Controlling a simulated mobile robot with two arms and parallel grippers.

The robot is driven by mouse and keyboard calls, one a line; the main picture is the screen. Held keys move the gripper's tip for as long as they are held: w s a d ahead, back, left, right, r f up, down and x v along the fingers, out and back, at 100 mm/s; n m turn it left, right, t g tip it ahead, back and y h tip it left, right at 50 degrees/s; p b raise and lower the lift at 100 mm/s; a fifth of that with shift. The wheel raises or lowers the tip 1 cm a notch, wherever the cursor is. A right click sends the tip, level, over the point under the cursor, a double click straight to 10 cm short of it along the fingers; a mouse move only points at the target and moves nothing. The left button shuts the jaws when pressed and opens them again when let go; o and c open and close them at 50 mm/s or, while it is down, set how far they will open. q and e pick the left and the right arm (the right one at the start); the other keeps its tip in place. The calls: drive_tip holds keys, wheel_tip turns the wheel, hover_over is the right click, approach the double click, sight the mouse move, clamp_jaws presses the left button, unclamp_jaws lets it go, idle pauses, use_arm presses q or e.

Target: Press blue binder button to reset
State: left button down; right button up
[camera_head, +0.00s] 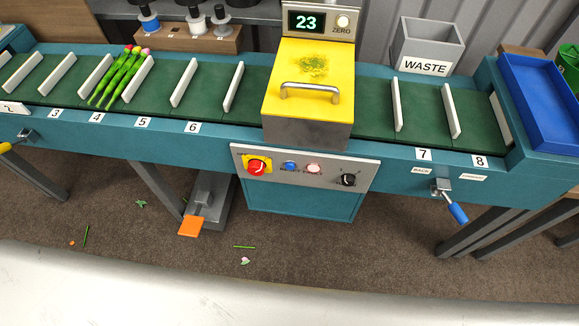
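The blue button (290,166) is a small round cap on the grey control panel (305,187) at the front of the machine, below the yellow cover. A red knob on a yellow plate (257,167) is to its left. A pale pinkish button (314,169) is just to its right, and a black rotary knob (348,180) is farther right. The binder's yellow cover (308,105) is down and has a metal handle and green scraps on top. Neither of my grippers is in view.
A green conveyor (208,93) with white dividers carries a tulip bunch (121,76) at left. A display (307,22) reads 23. A grey waste bin (427,48) and blue tray (541,88) are at right. An orange pedal (191,227) is below.

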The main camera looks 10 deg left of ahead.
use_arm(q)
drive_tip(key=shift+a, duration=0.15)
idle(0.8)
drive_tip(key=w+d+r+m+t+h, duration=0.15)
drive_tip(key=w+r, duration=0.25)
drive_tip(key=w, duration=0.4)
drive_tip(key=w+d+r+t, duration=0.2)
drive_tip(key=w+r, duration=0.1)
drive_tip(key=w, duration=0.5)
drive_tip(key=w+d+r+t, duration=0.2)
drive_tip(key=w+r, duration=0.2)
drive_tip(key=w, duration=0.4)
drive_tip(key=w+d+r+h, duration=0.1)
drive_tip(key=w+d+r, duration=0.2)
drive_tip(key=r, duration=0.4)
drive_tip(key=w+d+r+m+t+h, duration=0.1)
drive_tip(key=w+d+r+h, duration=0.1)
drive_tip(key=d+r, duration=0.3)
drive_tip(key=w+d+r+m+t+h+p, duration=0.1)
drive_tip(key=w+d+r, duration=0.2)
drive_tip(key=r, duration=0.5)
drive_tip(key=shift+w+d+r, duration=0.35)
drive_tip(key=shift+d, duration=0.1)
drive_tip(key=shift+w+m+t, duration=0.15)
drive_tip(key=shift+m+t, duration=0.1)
